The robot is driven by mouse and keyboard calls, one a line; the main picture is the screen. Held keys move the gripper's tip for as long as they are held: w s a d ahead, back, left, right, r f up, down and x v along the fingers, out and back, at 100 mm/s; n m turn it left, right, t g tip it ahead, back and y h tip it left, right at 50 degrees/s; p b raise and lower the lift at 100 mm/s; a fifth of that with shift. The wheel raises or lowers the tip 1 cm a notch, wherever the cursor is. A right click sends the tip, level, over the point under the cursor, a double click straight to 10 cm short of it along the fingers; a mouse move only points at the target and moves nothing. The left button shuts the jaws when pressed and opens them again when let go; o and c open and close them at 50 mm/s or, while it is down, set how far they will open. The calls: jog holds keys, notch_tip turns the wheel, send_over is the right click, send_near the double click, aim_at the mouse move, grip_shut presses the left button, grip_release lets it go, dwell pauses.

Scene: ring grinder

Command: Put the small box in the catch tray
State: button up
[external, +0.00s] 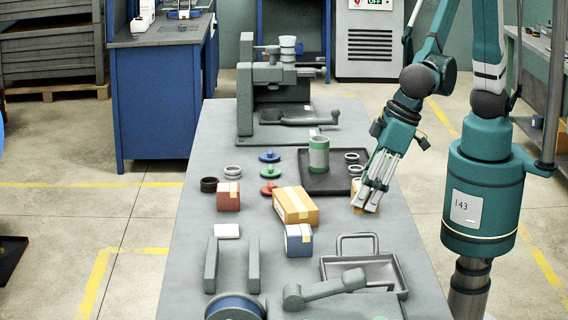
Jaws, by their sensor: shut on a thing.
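My gripper (371,203) points down at the right side of the bench and is shut on a small orange-tan box (357,197). The fingers hide part of this box, and I cannot tell whether it touches the bench. A grey tray with a raised loop handle (401,279) lies nearer the camera, below the gripper in the picture. A flat black tray (318,185) lies left of and behind the gripper. I cannot tell which is the catch tray.
A larger tan box (297,207), a red box (228,198) and a blue box (298,241) stand left of the gripper. A green-banded cylinder (319,154) stands on the black tray. A grey lever (325,288) lies by the handled tray's front.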

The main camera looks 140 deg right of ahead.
jog(key=w+a+p, duration=0.4)
jog(key=w+a, duration=0.6)
jog(key=w, duration=0.3)
jog(key=shift+a, duration=0.15)
jog(key=shift+f, duration=0.15)
jog(key=shift+f, duration=3.1)
jog(key=shift+f+b, duration=0.3)
jog(key=shift+f, duration=1.55)
jog(key=shift+f, duration=0.15)
